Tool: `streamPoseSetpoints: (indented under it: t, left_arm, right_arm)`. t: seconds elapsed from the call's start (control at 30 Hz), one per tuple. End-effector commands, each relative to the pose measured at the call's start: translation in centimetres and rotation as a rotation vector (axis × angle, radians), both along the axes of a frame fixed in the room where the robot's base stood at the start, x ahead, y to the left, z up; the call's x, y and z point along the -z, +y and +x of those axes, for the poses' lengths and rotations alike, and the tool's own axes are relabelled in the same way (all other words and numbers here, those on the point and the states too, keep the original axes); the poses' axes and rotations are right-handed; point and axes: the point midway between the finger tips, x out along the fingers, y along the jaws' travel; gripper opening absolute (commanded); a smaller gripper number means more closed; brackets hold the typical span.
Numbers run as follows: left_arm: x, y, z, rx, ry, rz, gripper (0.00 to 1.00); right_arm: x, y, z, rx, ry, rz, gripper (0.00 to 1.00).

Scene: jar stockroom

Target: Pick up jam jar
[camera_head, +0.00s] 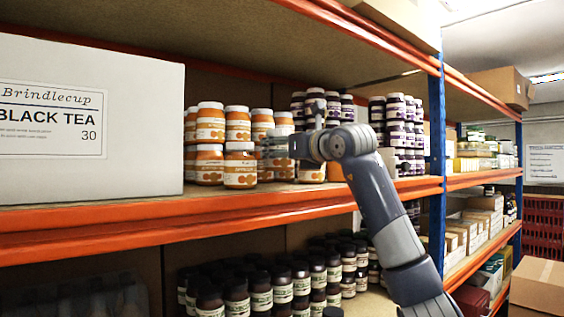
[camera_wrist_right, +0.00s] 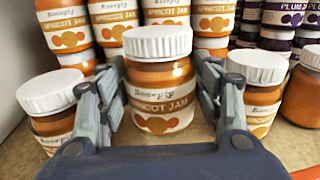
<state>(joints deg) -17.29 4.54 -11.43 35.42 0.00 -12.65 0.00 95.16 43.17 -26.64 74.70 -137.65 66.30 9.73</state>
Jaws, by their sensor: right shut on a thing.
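My right gripper (camera_wrist_right: 163,108) is shut on an apricot jam jar (camera_wrist_right: 160,75) with a white lid and orange contents, its fingers on either side of the jar in the right wrist view. The jar stands upright and its label faces the wrist camera. In the head view, my right gripper (camera_head: 290,148) reaches in from the right at the upper shelf, in front of the apricot jars, and largely hides the held jar. More apricot jars (camera_head: 240,165) stand stacked to its left. My left gripper does not show.
Apricot jars stand close on both sides, one at left (camera_wrist_right: 50,100) and one at right (camera_wrist_right: 256,85). Plum jars (camera_head: 395,110) are stacked to the right. A Black Tea box (camera_head: 130,165) stands at left. An orange shelf edge (camera_head: 200,222) runs in front; dark jars (camera_head: 260,290) fill the shelf below.

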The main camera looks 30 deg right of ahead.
Motion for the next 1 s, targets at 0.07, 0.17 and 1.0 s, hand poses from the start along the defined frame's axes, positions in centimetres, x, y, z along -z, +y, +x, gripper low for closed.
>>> streamPoseSetpoints:
  t: [0.07, 0.17, 1.0]
  left_arm:
    - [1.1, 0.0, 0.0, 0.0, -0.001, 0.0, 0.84]
    - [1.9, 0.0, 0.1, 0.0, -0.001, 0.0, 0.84]
    - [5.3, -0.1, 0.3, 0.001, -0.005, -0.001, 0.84]
  right_arm:
    - [0.0, 1.0, -1.6, -0.004, -0.012, -0.005, 0.07]
    - [-0.2, 2.0, -3.2, -0.003, -0.011, -0.005, 0.07]
    - [-1.5, 8.5, -13.5, -0.002, -0.006, -0.001, 0.07]
